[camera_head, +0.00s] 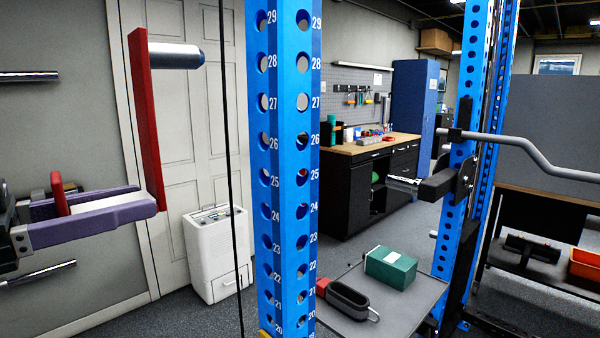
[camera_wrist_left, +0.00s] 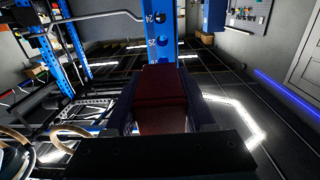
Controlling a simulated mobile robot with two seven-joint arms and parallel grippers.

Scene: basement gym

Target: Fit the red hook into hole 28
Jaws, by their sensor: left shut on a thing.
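The red hook (camera_head: 146,120) has a long upright red plate with a grey metal peg (camera_head: 176,56) near its top, pointing right. My left gripper (camera_head: 146,198), with purple fingers, is shut on the hook's lower part; a red end shows behind the fingers. In the left wrist view the hook's dark red body (camera_wrist_left: 163,88) sits between the fingers (camera_wrist_left: 163,112). The blue numbered upright (camera_head: 284,150) stands to the right, apart from the peg. Hole 28 (camera_head: 303,64) shows on its right face, with a matching hole on its left face. The peg is about level with 28. My right gripper is out of view.
A thin dark cable (camera_head: 228,150) hangs between the hook and the upright. Behind are a white appliance (camera_head: 215,250) and a door. Right of the upright, a grey surface (camera_head: 405,312) carries a green box (camera_head: 390,268). A second blue upright holds a grey bar (camera_head: 500,138).

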